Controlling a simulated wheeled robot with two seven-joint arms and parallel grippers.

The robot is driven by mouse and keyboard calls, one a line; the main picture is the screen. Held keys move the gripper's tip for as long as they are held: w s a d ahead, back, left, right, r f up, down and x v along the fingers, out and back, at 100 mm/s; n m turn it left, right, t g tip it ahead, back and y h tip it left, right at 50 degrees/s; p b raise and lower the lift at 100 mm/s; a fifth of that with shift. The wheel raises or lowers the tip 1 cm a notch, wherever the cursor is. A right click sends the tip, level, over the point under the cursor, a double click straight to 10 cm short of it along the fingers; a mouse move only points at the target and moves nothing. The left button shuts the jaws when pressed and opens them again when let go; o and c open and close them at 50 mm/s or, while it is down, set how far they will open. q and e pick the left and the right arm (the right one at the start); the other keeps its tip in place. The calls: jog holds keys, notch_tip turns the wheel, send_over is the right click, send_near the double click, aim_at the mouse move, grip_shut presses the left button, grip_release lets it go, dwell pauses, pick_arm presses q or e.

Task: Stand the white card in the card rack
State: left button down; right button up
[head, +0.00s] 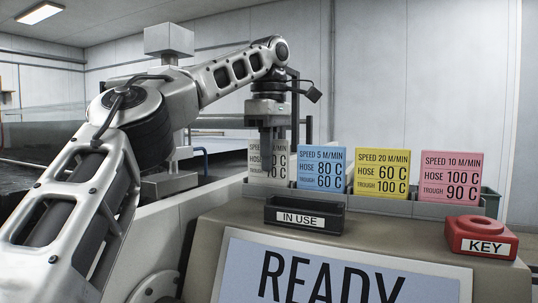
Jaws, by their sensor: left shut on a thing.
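The white card (283,165) stands upright at the left end of the card row, its print partly hidden by my gripper. My left gripper (267,153) points down from above and is shut on the white card. The card's lower edge meets the top of the grey card rack (430,210) at its left end; I cannot tell whether it rests in the slot. A blue card (321,169), a yellow card (381,174) and a pink card (453,178) stand upright in the rack to the right. My right gripper is not in view.
In front of the rack sit a black "IN USE" holder (304,219), which looks empty, and a red "KEY" block (482,238). A "READY" screen (335,275) faces me on the sloping console.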

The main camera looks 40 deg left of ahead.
pick_arm(q)
jog(key=shift+f, duration=0.45)
jog(key=c, duration=1.5)
grip_release()
